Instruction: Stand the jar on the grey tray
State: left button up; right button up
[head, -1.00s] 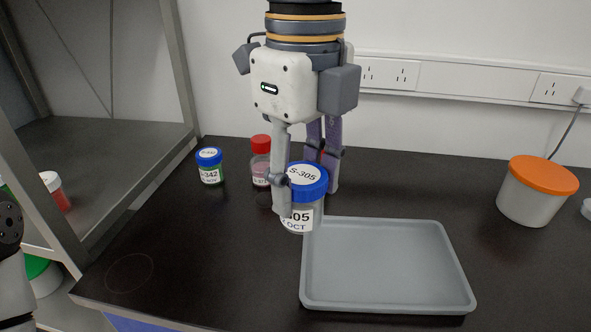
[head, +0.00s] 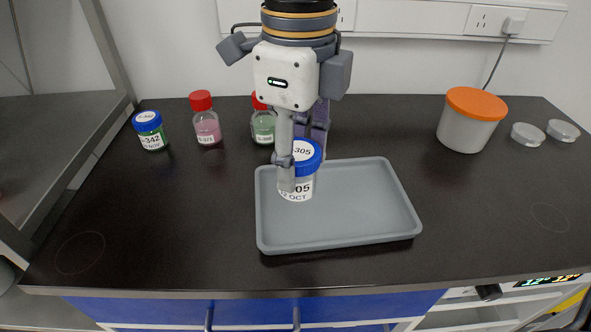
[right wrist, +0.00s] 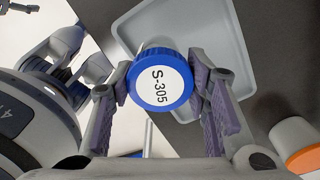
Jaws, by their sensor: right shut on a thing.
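The jar (head: 300,188) is clear with a blue lid and a white label reading 305. My right gripper (head: 297,170) is shut on it, one finger on each side, and holds it upright. The grey tray (head: 350,228) lies flat on the dark bench. In the head view the jar overlaps the tray's back left part; I cannot tell whether its base touches the tray floor. In the right wrist view the lid (right wrist: 160,80), marked S-305, sits between the fingers with the tray (right wrist: 215,40) beyond it. My left gripper is not in view.
A blue-lidded jar (head: 150,132) and two red-capped bottles, one pink (head: 206,122) and one green (head: 263,125), stand behind and left of the tray. An orange-lidded tub (head: 468,125) and two small clear dishes (head: 528,134) are at the back right. The bench right of the tray is clear.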

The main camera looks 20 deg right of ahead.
jog(key=w+f, duration=0.1)
jog(key=f, duration=0.1)
jog(key=w+d+f, duration=0.1)
jog(key=f, duration=0.3)
jog(key=shift+w+d, duration=0.15)
jog(key=shift+w, duration=0.25)
jog(key=shift+f, duration=0.35)
jog(key=shift+f, duration=0.15)
jog(key=o, duration=1.2)
notch_tip(320, 180, up, 12)
jog(key=shift+r, duration=0.2)
